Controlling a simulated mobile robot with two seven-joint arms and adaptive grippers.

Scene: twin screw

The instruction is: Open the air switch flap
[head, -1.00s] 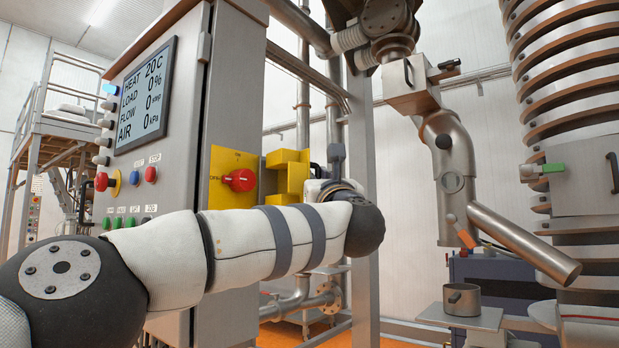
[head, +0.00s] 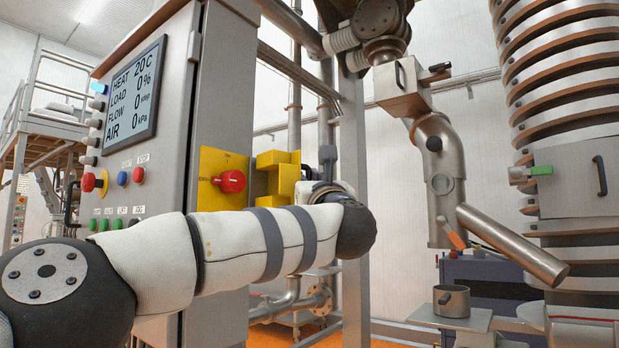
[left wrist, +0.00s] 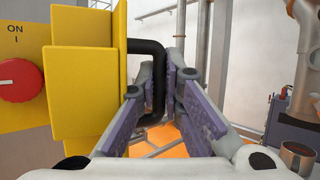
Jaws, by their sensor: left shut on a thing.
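The air switch flap is a yellow stepped block (head: 275,174) on the side of the grey cabinet. In the left wrist view it fills the left (left wrist: 88,75) and carries a black C-shaped handle (left wrist: 158,75). My left gripper (head: 327,158) is beside the flap's right edge, partly hidden by my wrist. In the left wrist view its purple-padded fingers (left wrist: 174,82) are shut on the handle. A red rotary switch (head: 232,181) sits on a yellow plate (head: 223,160) left of the flap. My right gripper is not seen.
The grey cabinet (head: 215,80) with a display (head: 135,97) and buttons stands at left. A metal post (head: 353,190) rises close behind my left gripper. Pipes run behind it. A metal chute (head: 510,245) and small pot (head: 451,300) are at right.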

